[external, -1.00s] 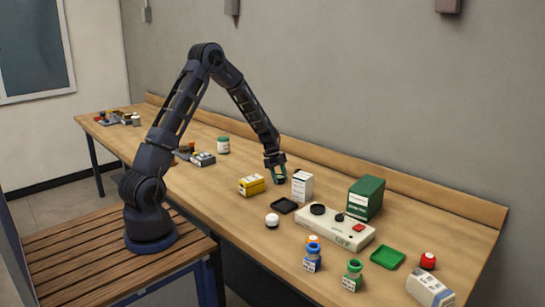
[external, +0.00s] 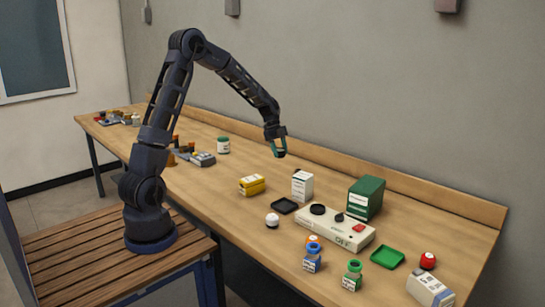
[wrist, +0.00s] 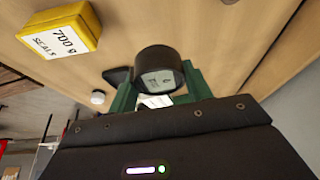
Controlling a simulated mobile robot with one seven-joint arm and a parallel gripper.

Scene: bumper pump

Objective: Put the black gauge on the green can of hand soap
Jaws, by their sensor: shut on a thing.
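My gripper (external: 278,150) is raised above the back part of the bench, behind the white box. In the wrist view its green fingers (wrist: 158,96) are shut on the black gauge (wrist: 158,72), a short round black body with a pale dial face. The gauge is hard to make out in the external view.
A yellow box (external: 252,185), black tray (external: 284,205), white box (external: 302,186), pale control panel (external: 325,232) and green box (external: 366,198) stand to the front and right. Grey and orange items (external: 201,159) lie near the can. Bench between can and gripper is clear.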

